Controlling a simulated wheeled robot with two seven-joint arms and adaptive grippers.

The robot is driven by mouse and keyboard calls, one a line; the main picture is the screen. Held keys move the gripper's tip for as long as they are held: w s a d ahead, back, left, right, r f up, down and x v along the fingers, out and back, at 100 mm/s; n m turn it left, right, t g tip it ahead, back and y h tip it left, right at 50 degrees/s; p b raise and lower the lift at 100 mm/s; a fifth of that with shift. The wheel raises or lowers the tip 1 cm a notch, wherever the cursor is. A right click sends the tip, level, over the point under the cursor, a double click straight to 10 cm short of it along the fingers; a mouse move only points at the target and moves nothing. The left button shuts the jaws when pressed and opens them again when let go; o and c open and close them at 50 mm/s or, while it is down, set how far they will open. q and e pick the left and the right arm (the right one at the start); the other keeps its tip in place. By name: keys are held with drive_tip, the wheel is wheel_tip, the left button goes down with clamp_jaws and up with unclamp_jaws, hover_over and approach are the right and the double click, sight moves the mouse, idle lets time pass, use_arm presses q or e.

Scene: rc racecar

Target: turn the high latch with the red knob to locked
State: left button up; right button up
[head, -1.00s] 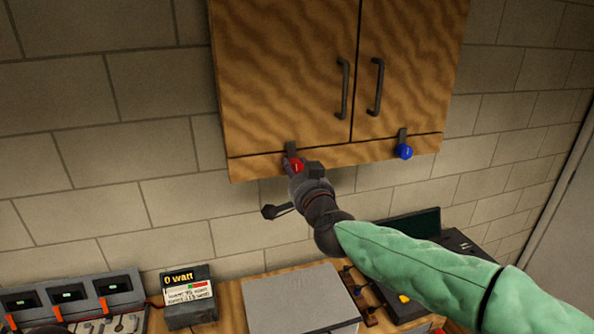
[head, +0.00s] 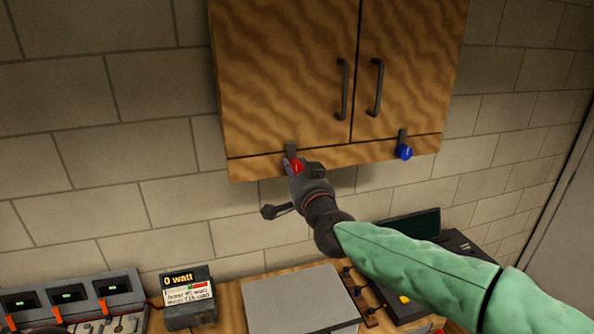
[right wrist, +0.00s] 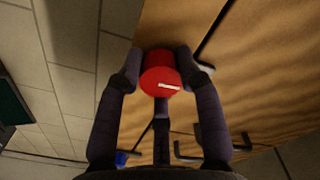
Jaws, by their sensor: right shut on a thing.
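The latch with the red knob (head: 293,166) is on the lower left of the wooden cabinet (head: 285,70). Its dark bar points up, over the seam between the door and the bottom rail. My right gripper (head: 297,170) is shut on the red knob and hides part of it in the head view. In the right wrist view the red knob (right wrist: 160,75) sits between the fingers, with a short white mark on its face. A second latch with a blue knob (head: 404,152) is at the cabinet's lower right, its bar also pointing up.
Two dark door handles (head: 344,90) hang above the latches. Below are a worktop with a grey flat box (head: 300,302), a small display reading 0 watt (head: 187,297) and a row of charger-like units (head: 75,298). The wall left of the cabinet is clear.

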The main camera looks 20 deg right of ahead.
drive_tip(key=shift+a+f, duration=0.35)
drive_tip(key=shift+f, duration=0.3)
drive_tip(key=o, duration=1.1)
drive_tip(key=shift+w+r, duration=0.1)
drive_tip(key=shift+r, duration=0.2)
drive_tip(key=s, duration=1.2)
drive_tip(key=shift+d, duration=0.2)
